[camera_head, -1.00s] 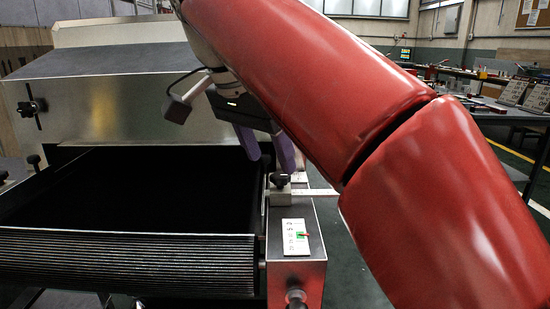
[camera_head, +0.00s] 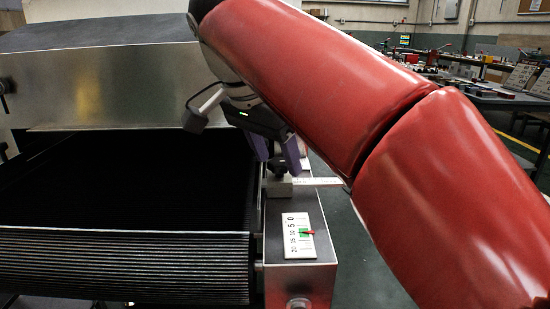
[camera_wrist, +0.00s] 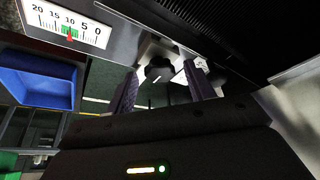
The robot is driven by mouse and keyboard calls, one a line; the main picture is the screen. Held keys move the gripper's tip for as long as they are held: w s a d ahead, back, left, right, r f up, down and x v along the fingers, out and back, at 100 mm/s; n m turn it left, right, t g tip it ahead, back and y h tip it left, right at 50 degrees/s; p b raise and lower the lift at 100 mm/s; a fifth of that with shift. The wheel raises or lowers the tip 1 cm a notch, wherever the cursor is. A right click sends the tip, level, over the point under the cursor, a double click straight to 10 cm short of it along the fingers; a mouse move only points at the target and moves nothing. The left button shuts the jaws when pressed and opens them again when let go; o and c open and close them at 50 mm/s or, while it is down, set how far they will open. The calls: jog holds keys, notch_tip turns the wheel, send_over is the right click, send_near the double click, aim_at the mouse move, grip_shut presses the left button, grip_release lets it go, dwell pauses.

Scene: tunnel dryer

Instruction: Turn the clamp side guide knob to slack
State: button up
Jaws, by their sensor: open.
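The clamp side guide knob (camera_head: 279,168) is a dark lobed knob on a metal block (camera_head: 279,188) on the right side rail of the dryer. My gripper (camera_head: 276,158) is open, with its purple fingers pointing down just above and around the knob in the head view. In the wrist view the knob (camera_wrist: 158,69) shows between and beyond the two fingertips of my gripper (camera_wrist: 162,80); whether they touch it cannot be told. A white scale plate (camera_head: 298,236) with numbers, a green band and a red pointer lies on the rail in front of the block.
The black conveyor belt (camera_head: 120,267) runs left of the rail into the metal hood (camera_head: 105,85). A light strip (camera_head: 318,182) sticks out right of the block. A blue bin (camera_wrist: 37,78) shows in the wrist view. Floor is open right of the rail.

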jog(key=shift+c, duration=0.2)
jog(key=c, duration=0.9)
jog(key=shift+c, duration=0.2)
jog(key=shift+n, duration=0.3)
jog(key=n, duration=0.1)
jog(key=n+t+y, duration=0.1)
jog(key=n, duration=0.1)
jog(key=shift+s+d+n+p, duration=0.2)
jog(key=shift+n+p, duration=0.1)
jog(key=shift+p, duration=0.1)
jog(key=n+y, duration=0.1)
jog(key=n, duration=0.1)
jog(key=n+y+p, duration=0.1)
jog(key=n, duration=0.1)
jog(key=shift+d+n+t, duration=0.2)
jog(key=shift+n+t, duration=0.1)
jog(key=n+y+p, duration=0.1)
jog(key=n, duration=0.1)
jog(key=n+y+p, duration=0.1)
jog(key=n, duration=0.2)
jog(key=shift+d+r, duration=0.1)
jog(key=shift+d, duration=0.1)
jog(key=shift+w+d+n+g+y+p, duration=0.1)
jog(key=shift+n+g+y+p, duration=0.25)
jog(key=shift+n, duration=0.65)
jog(key=shift+w+n+g+y+p, duration=0.1)
jog(key=shift+n+g+y+p, duration=0.2)
jog(key=shift+n, duration=0.7)
